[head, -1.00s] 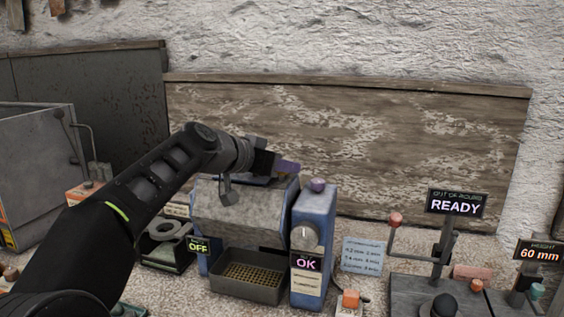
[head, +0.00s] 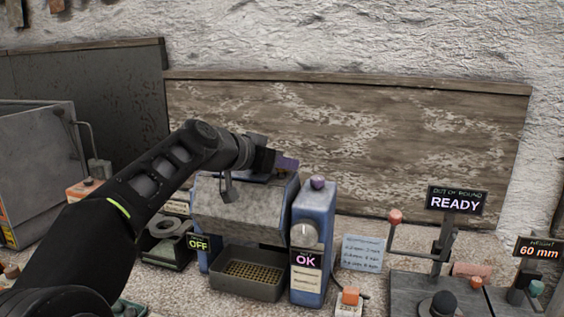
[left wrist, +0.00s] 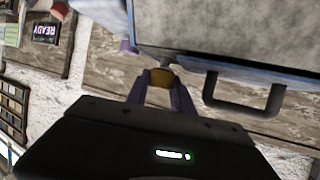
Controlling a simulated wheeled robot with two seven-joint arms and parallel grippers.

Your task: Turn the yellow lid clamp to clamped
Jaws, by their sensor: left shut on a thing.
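The yellow lid clamp (left wrist: 160,78) shows in the left wrist view as a small yellow knob between the purple fingers of my left gripper (left wrist: 161,84). The gripper is shut on it, at the edge of the grey metal box. In the head view my left gripper (head: 285,163) is at the top of the blue and grey machine (head: 240,208), and the clamp is hidden there behind the wrist. A dark handle (left wrist: 245,100) on the machine is beside the gripper in the wrist view. I cannot tell the clamp's exact angle. My right gripper is not in view.
A blue unit with a dial and an OK display (head: 306,260) stands right of the machine. A tray (head: 248,275) sits in front, and an OFF sign (head: 198,244) at its left. A gauge with a READY sign (head: 456,201) is farther right. A wooden board (head: 380,140) stands behind.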

